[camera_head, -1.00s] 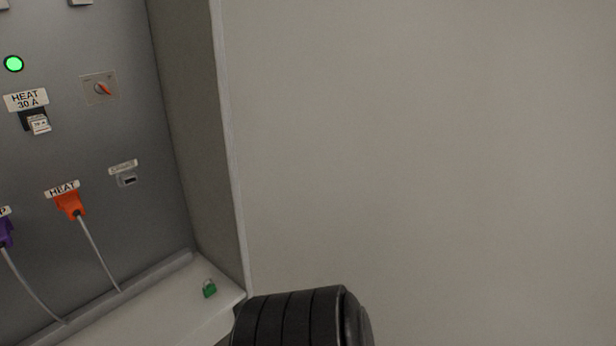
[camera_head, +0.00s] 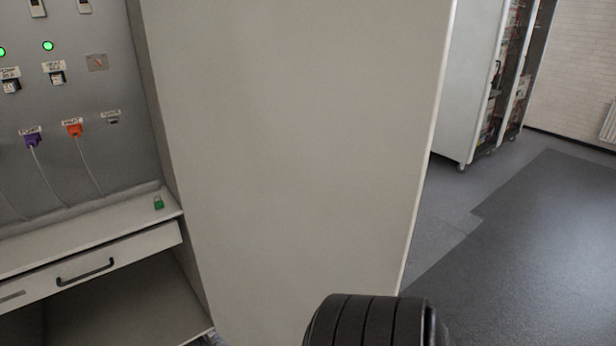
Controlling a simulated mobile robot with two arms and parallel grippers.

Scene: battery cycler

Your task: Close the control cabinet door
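The control cabinet door (camera_head: 290,150) is a large plain off-white panel filling the middle of the head view. It stands open at the right side of the control cabinet. Its free edge runs down the right, from the top to near the bottom. The cabinet's grey inner panel (camera_head: 75,110) shows at the left, with labelled switches, green lamps, a purple plug (camera_head: 33,138) and an orange plug (camera_head: 74,129). A black ribbed part of my arm shows at the bottom, in front of the door's lower part. Neither gripper is in view.
A shelf with a small green padlock (camera_head: 158,202) and a shut drawer (camera_head: 95,262) lie below the panel. Right of the door is bare grey floor (camera_head: 530,250). A wheeled rack (camera_head: 490,80) stands behind it near a white brick wall (camera_head: 578,75).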

